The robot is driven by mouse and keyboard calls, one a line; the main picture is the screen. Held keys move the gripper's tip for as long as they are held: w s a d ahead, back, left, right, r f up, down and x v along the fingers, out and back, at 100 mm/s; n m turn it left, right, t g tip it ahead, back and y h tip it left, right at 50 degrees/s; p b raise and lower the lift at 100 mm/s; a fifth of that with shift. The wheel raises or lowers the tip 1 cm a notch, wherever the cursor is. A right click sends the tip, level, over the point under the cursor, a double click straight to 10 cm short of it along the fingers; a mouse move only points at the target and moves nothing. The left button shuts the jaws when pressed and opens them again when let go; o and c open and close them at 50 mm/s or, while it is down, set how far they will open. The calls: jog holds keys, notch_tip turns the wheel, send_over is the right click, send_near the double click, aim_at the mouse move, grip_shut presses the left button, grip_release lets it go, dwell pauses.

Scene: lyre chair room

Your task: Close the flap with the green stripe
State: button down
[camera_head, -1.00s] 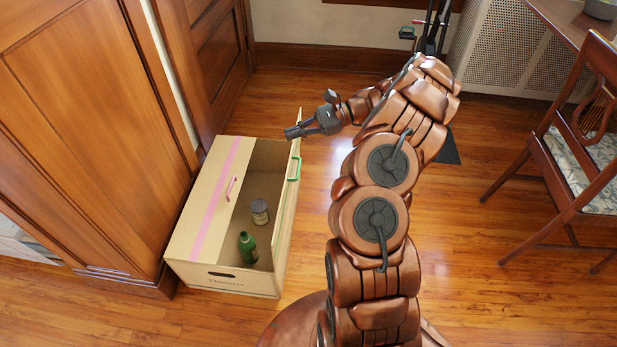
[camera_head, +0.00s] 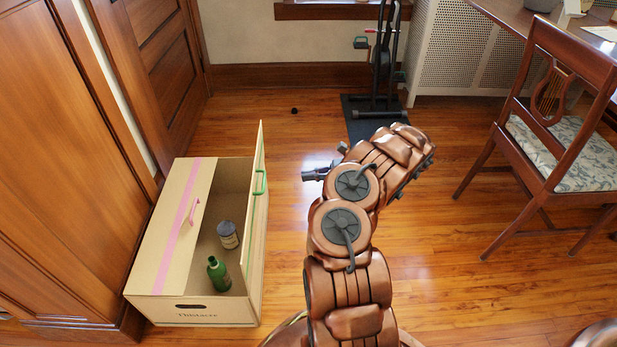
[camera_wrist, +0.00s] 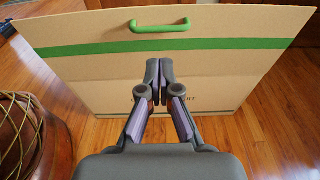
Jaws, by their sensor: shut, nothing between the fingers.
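The cardboard box (camera_head: 215,300) stands on the wood floor at the left in the head view. Its left flap with the pink stripe (camera_head: 180,215) and pink handle lies closed over the left part. The flap with the green stripe (camera_head: 257,210) stands upright at the right side, with a green handle (camera_head: 260,183). In the wrist view the flap (camera_wrist: 90,68), its stripe and its handle (camera_wrist: 160,26) fill the top. My gripper (camera_wrist: 160,64) is shut and empty, facing the flap; contact cannot be told. In the head view my gripper (camera_head: 308,176) is right of the flap, apart from it.
Inside the box are a green bottle (camera_head: 218,273) and a grey jar (camera_head: 228,235). A wooden cabinet (camera_head: 60,150) stands left of the box. An exercise machine (camera_head: 385,75) is at the back, a chair (camera_head: 560,140) at the right.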

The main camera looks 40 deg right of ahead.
jog(key=b+x, duration=0.3)
jog(key=x, duration=0.8)
jog(key=shift+w+a+r, duration=0.1)
jog(key=shift+r, duration=0.05)
